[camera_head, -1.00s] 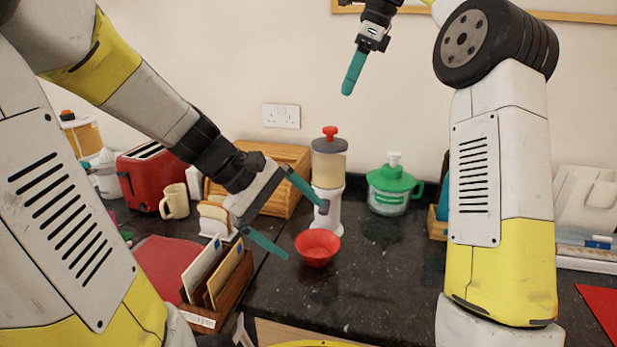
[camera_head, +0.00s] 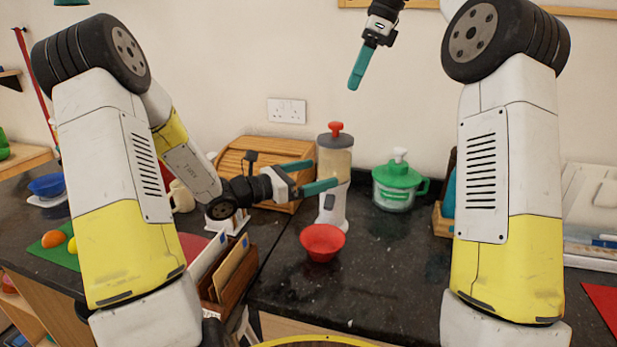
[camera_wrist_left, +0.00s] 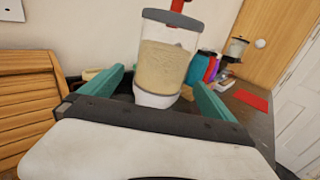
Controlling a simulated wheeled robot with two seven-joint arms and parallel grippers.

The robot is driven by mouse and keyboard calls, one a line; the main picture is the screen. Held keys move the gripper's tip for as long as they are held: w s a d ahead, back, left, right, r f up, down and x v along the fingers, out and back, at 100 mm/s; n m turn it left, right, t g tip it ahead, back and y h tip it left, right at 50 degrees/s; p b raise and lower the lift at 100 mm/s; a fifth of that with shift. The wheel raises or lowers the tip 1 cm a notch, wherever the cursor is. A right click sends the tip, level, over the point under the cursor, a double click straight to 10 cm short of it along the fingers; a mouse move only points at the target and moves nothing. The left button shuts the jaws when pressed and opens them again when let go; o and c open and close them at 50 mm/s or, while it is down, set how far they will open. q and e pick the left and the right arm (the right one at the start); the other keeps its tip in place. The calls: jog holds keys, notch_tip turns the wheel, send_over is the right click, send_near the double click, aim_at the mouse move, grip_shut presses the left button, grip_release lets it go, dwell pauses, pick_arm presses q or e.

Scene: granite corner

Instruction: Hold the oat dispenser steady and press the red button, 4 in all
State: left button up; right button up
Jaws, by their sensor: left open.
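The oat dispenser (camera_head: 339,160) stands upright on the dark counter, with a clear canister of oats, a grey lid and a white base. The red button (camera_head: 336,128) is on its top; part of it shows at the top of the left wrist view (camera_wrist_left: 177,6). My left gripper (camera_head: 325,173) is open at canister height. In the left wrist view the canister (camera_wrist_left: 165,55) stands ahead, between the spread teal fingers; contact cannot be told. My right gripper (camera_head: 361,68) hangs in the air above and right of the button, fingers seen edge-on.
A red bowl (camera_head: 322,243) stands in front of the dispenser. A green-lidded jug (camera_head: 396,187) is to its right, and a wooden bread box (camera_head: 255,160) is behind left. A letter rack (camera_head: 232,275) is at the front left. The counter right of the bowl is clear.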

aim_at(334, 169)
pick_arm(q)
jog(key=x, duration=0.6)
jog(key=c, duration=1.8)
jog(key=shift+c, duration=0.7)
pick_arm(e)
jog(key=shift+c, duration=0.8)
grip_shut()
